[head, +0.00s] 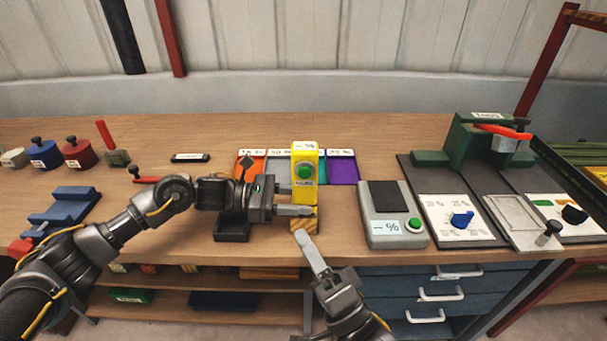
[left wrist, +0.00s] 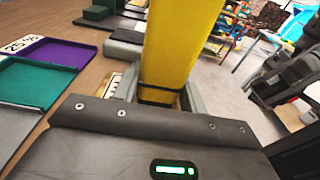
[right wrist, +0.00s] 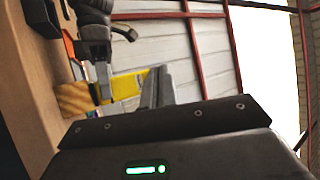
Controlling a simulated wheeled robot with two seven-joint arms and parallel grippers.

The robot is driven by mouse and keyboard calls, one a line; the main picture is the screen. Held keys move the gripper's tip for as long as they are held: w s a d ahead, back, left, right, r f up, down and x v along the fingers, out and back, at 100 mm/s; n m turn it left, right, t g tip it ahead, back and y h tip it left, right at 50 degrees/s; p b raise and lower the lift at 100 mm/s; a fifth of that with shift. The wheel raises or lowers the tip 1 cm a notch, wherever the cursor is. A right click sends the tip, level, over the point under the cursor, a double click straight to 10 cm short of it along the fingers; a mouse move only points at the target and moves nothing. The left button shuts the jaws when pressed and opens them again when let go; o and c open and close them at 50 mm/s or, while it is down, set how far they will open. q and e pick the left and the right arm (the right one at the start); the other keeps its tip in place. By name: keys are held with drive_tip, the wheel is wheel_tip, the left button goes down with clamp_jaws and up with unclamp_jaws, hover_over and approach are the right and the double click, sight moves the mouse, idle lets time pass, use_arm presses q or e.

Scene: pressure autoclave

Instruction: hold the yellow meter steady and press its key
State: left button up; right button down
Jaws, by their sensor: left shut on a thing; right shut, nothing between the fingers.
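The yellow meter (head: 305,160) stands upright near the bench's front edge, with a round green key (head: 305,173) on its face and a small label above it. Its lower part rests at a striped yellow block (head: 304,224). My left gripper (head: 297,210) is shut on the meter's lower part from the left; the yellow body rises between its fingers in the left wrist view (left wrist: 175,60). My right gripper (head: 305,240) is shut and empty, in front of and below the key, apart from it. In the right wrist view the meter (right wrist: 125,86) lies beyond the fingertips.
Coloured trays (head: 343,168) lie behind the meter. A grey scale (head: 393,215) with a green button stands to the right, with dark panels and knobs beyond. A black stand (head: 232,228) is under my left gripper. Blue drawers (head: 430,285) are below the bench edge.

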drive_tip(key=shift+m+t, duration=0.5)
drive_tip(key=shift+m, duration=0.3)
drive_tip(key=r, duration=0.2)
drive_tip(key=s+r, duration=0.1)
drive_tip(key=r, duration=0.1)
drive_tip(key=shift+d+r, duration=0.2)
approach(305, 173)
drive_tip(key=w+a+r, duration=0.2)
drive_tip(key=a+r, duration=0.2)
drive_tip(key=shift+w, duration=0.25)
drive_tip(key=shift+w+r, duration=0.15)
drive_tip(key=shift+r, duration=0.05)
idle(1.1)
drive_tip(key=shift+w, duration=0.25)
drive_tip(key=shift+w, duration=0.65)
idle(0.9)
drive_tip(key=shift+s, duration=1.1)
